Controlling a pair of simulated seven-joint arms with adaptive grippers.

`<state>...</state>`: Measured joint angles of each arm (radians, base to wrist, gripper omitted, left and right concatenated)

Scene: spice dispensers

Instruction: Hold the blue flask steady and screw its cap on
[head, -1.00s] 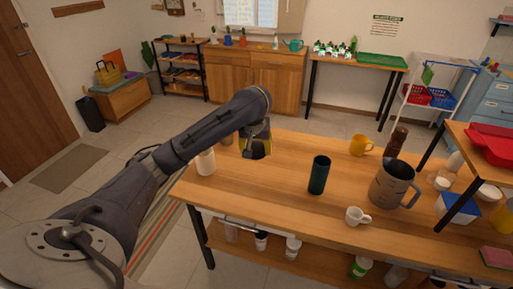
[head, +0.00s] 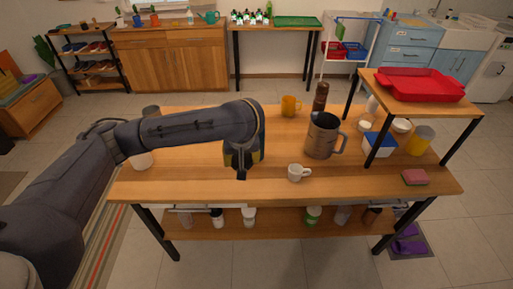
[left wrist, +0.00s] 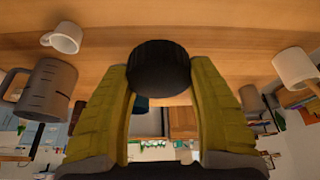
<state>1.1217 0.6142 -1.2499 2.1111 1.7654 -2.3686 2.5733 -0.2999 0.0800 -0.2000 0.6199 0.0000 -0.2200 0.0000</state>
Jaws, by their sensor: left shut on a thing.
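My left gripper (head: 243,168) is over the wooden table in the head view, pointing down and away, left of the white cup. In the left wrist view its yellow fingers (left wrist: 160,85) are shut on a round black piece that looks like the cap (left wrist: 160,64). The dark blue flask is not clearly visible in the head view now; my gripper and forearm cover that part of the table. A small dark teal patch shows just beyond the cap in the left wrist view, and I cannot tell if it is the flask. My right gripper is not in view.
A raised shelf with a red tray (head: 420,84) is at the right. A white container (head: 141,159) stands at the left. The front right table top is mostly clear.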

